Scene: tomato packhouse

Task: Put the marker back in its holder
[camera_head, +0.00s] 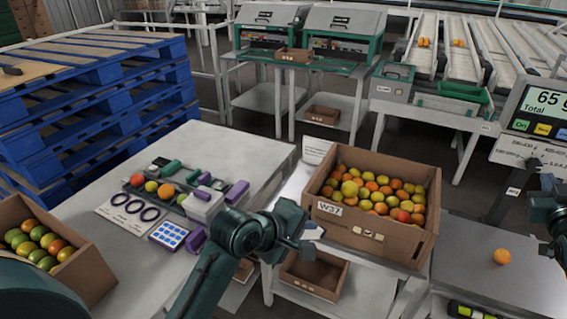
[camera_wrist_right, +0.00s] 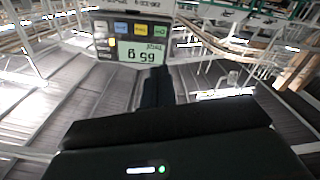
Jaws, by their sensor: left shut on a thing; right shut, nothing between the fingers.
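My left gripper (camera_head: 302,243) is shut beside the left side of the cardboard crate marked W37 (camera_head: 345,220). The thing in its jaws is mostly hidden by the fingers; a small blue and pale piece (camera_head: 314,233) shows at the tips, which looks like the marker, though I cannot be sure. I cannot make out the marker holder for certain. My right gripper (camera_head: 545,183) is at the right edge of the head view, near the scale display; in the right wrist view its fingers (camera_wrist_right: 157,86) are shut and empty.
A crate of tomatoes (camera_head: 85,265) stands at lower left. The W37 crate is full. A single orange tomato (camera_head: 502,256) lies on the right table near the scale display (camera_head: 545,108).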

